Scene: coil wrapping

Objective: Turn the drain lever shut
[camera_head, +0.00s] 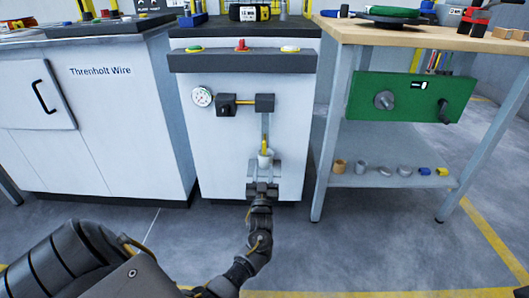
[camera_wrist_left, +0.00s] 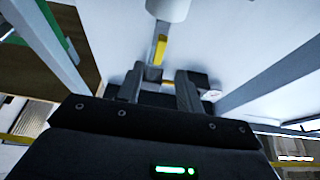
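On the front of the white cabinet (camera_head: 290,150), a short yellow bar (camera_head: 245,102) lies level between two black valve blocks (camera_head: 264,102). A grey pipe runs down from the right block to an upright yellow piece (camera_head: 264,146) above a pale cup (camera_head: 265,159). I cannot tell for certain which yellow part is the drain lever. My left gripper (camera_head: 264,169) is low in front of the cabinet, below the valve blocks. In the left wrist view its fingers (camera_wrist_left: 160,82) are apart with nothing held. The cup (camera_wrist_left: 168,8) shows at the top there. My right gripper is not in view.
A round gauge (camera_head: 202,97) is left of the valve. A black ledge (camera_head: 243,62) with several buttons juts out above. A workbench (camera_head: 420,35) with a green panel (camera_head: 410,97) stands at the right. The floor in front is clear.

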